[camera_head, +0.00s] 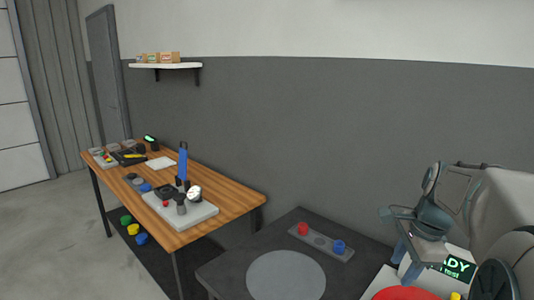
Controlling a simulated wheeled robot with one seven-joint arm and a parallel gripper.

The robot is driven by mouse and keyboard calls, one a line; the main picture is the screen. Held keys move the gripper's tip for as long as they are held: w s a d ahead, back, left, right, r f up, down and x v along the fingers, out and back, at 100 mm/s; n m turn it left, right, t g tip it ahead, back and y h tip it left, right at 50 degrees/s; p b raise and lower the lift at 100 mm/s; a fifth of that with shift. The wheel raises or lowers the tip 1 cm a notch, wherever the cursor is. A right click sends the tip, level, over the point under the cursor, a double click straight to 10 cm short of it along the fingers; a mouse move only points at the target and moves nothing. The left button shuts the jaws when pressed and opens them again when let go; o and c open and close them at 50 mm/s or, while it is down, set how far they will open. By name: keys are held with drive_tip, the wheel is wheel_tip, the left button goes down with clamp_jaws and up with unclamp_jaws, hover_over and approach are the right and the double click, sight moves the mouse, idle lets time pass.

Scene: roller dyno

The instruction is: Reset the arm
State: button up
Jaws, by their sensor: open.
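My gripper (404,268) is at the lower right, at the end of my arm. It hangs with its fingers pointing down and is open, with nothing visible between the fingers. A large red round part (405,294) shows just below the fingers, cut off by the bottom edge. I cannot tell whether the fingers touch anything. My arm hides part of the panel.
A dark table (300,222) bears a grey disc (286,276) and a grey strip (320,242) with red and blue knobs. Open floor (50,235) lies further left.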

drive_tip(key=s+a+f+n+t, duration=0.1)
drive_tip(key=s+a+f+n, duration=0.1)
drive_tip(key=s+a+n, duration=0.4)
drive_tip(key=s+a+f+n+h, duration=0.1)
drive_tip(key=s+a+f+n, duration=0.1)
drive_tip(key=s+a+n, duration=0.4)
drive_tip(key=a+n, duration=0.3)
drive_tip(key=n, duration=0.4)
drive_tip(key=shift+a+f+t, duration=0.25)
drive_tip(key=shift+a+t, duration=0.1)
drive_tip(key=shift+t, duration=0.05)
